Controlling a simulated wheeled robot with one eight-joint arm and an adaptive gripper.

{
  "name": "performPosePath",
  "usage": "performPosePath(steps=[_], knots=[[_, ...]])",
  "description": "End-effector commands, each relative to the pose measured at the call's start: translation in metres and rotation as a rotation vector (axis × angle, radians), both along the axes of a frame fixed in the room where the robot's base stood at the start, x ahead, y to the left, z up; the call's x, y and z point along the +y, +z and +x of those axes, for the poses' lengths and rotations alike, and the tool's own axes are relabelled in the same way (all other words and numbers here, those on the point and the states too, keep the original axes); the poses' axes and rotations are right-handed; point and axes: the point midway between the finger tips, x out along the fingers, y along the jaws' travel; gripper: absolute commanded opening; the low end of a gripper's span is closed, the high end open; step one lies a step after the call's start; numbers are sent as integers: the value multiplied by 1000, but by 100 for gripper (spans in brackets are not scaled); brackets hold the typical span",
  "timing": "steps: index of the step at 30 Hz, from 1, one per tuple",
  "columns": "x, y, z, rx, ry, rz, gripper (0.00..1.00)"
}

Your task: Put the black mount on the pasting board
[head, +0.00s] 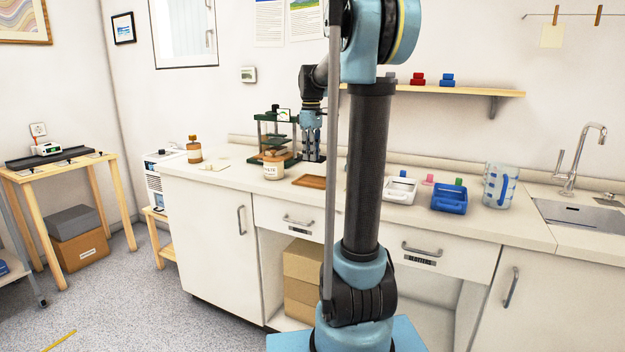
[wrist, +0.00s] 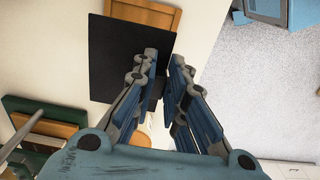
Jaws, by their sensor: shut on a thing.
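The black mount (wrist: 118,60) is a flat dark square just past my fingertips in the wrist view. My gripper (wrist: 163,80) is shut on it near its lower right edge, and the fingers hide the exact grip. A brown wooden board (wrist: 150,12), which looks like the pasting board, shows partly behind the mount. In the head view this board (head: 310,181) lies flat on the worktop, and my gripper (head: 313,157) points down above and behind it. I cannot tell the mount apart clearly in the head view, nor how high it is over the board.
A green press (head: 268,132) and a labelled jar (head: 273,168) stand left of the board. A brown bottle (head: 194,150) is farther left. A white tray (head: 400,190), a blue tray (head: 449,197) and a clear jug (head: 500,186) stand right. The worktop's front edge is close.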

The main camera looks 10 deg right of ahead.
Motion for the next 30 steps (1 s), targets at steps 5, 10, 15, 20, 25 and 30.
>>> performPosePath(steps=[5, 10, 15, 20, 25, 30], knots=[[-4, -30, 0, 0, -6, 0, 0], [-5, -44, 0, 0, -7, 0, 0], [-5, -56, 0, 0, -7, 0, 0], [-5, -78, 0, 0, -7, 0, 0], [-5, -87, 0, 0, -7, 0, 0], [-5, -87, 0, 0, -7, 0, 0]])
